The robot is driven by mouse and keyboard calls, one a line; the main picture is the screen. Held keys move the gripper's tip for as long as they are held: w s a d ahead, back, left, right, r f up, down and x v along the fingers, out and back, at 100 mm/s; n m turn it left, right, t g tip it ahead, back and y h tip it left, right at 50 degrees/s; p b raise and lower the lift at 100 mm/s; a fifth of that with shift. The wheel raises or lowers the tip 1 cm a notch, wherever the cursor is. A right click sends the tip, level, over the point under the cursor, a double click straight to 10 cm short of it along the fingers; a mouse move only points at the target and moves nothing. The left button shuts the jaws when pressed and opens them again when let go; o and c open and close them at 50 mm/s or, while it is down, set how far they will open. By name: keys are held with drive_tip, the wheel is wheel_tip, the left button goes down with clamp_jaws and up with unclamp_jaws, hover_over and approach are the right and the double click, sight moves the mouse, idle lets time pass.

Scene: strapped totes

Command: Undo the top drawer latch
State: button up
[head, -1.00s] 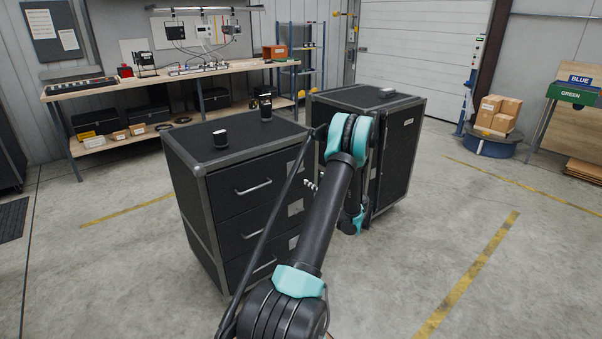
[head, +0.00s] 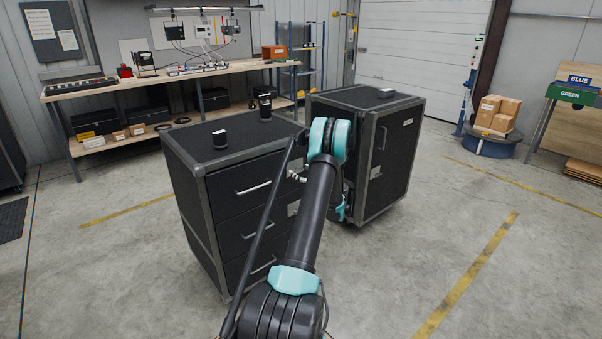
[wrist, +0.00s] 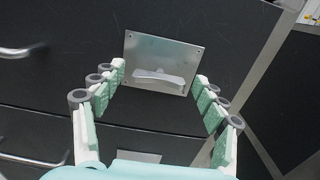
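The top drawer latch (wrist: 158,77) is a silver plate with a raised lever, on the black front of the drawer cabinet (head: 195,215). It shows near the upper middle of the wrist view, and the lever lies roughly level. My gripper (wrist: 161,88) is open and faces the plate, with pale green finger pads to the left and right of it. The fingers appear apart from the lever; whether they touch the front I cannot tell. In the head view my arm and gripper hide most of this latch. The top drawer (head: 238,200) looks closed.
Bar handles, such as the top one (head: 254,187), stick out left of the latches. A lower latch plate (head: 294,208) sits below. A second black cabinet (head: 385,165) stands close on the right.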

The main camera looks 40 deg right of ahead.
drive_tip(key=c, duration=1.1)
drive_tip(key=shift+n, duration=0.4)
drive_tip(key=shift+a+f+n, duration=0.1)
drive_tip(key=shift+n, duration=4.2)
drive_tip(key=shift+a+f+n, duration=0.1)
drive_tip(key=shift+n, duration=4.2)
